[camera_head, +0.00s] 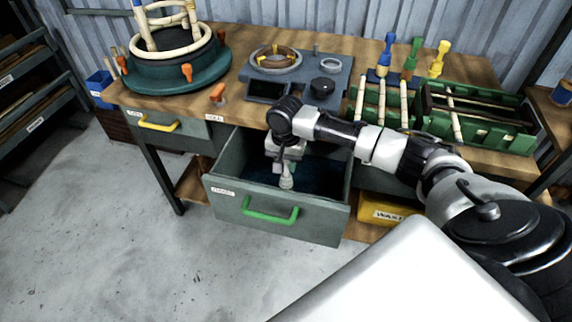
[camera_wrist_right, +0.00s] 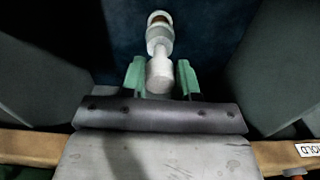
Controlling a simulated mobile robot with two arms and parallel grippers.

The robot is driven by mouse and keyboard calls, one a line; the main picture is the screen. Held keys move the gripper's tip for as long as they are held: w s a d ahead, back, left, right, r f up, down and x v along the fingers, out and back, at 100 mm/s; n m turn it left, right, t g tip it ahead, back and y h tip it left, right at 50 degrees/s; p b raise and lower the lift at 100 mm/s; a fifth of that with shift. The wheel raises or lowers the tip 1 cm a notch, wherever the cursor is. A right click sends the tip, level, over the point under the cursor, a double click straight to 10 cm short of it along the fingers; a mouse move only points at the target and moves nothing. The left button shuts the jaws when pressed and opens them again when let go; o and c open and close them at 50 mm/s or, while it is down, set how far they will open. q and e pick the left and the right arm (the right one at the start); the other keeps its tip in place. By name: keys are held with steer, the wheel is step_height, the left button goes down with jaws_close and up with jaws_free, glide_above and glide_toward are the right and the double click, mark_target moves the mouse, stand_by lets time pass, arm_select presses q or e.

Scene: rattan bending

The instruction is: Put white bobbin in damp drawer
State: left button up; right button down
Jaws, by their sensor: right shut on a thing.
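The white bobbin (camera_head: 287,180) hangs below my right gripper (camera_head: 285,168) in the head view. The right gripper is shut on it and points down into the open drawer with the green handle (camera_head: 270,215). In the right wrist view the bobbin (camera_wrist_right: 159,40) sits between the two green fingertips (camera_wrist_right: 160,78), with a dark blue drawer floor behind it. The drawer's front label is too small to read surely. I cannot tell whether the bobbin touches the drawer floor. My left gripper is not in view.
Floor in front is clear.

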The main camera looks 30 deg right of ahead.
steer(key=shift+f, duration=0.4)
steer(key=c, duration=0.8)
jaws_free()
steer(key=shift+f, duration=0.1)
steer(key=shift+c, duration=0.2)
steer(key=shift+r, duration=0.2)
step_height(320, 180, up, 12)
steer(key=p, duration=0.1)
steer(key=shift+p, duration=0.35)
